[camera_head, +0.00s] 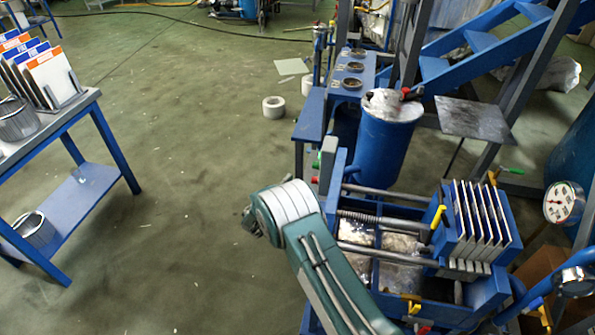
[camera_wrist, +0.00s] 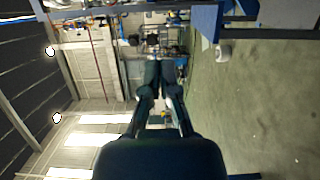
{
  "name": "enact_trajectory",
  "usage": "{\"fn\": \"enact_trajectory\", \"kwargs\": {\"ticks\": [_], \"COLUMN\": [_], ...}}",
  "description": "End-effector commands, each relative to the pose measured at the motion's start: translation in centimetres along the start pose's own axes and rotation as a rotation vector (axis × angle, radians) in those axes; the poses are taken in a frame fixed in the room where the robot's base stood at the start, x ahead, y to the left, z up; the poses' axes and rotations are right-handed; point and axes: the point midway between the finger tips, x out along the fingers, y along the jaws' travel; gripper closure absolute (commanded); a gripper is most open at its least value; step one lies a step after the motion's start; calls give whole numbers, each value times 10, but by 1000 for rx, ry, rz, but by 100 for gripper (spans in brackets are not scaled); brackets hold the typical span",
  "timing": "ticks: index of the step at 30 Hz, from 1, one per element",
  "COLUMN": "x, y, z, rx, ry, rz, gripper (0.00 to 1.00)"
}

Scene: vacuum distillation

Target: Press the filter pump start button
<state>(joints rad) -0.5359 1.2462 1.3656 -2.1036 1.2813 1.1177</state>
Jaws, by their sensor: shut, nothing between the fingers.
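A small green button-like part (camera_head: 317,157) and a small red one (camera_head: 315,180) stick out from the left side of the blue filter press (camera_head: 337,160), beside a grey post. I cannot read any label, so I cannot tell for sure that the green one is the pump start button. My gripper (camera_wrist: 168,66) shows in the wrist view, with its dark fingers pointing away into the hall. It is shut and empty, touching nothing that I can see. In the head view only my green arm shows, in front of the press's left side; my gripper is out of that picture.
A blue drum (camera_head: 383,150) stands behind the press, near blue stairs (camera_head: 480,50). A blue table (camera_head: 110,155) stands at the left. Open floor (camera_head: 170,190) lies between; a white roll (camera_head: 273,107) rests there.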

Motion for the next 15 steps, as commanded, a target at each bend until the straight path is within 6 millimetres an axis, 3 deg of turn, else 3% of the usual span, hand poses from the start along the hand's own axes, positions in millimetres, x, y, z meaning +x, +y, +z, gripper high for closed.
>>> {"fn": "enact_trajectory", "kwargs": {"ticks": [6, 15], "x": [-34, -44], "y": [2, 0], "z": [1, -1], "rx": [3, 1], "ry": [2, 0], "rz": [-1, 0], "gripper": [100, 100]}}
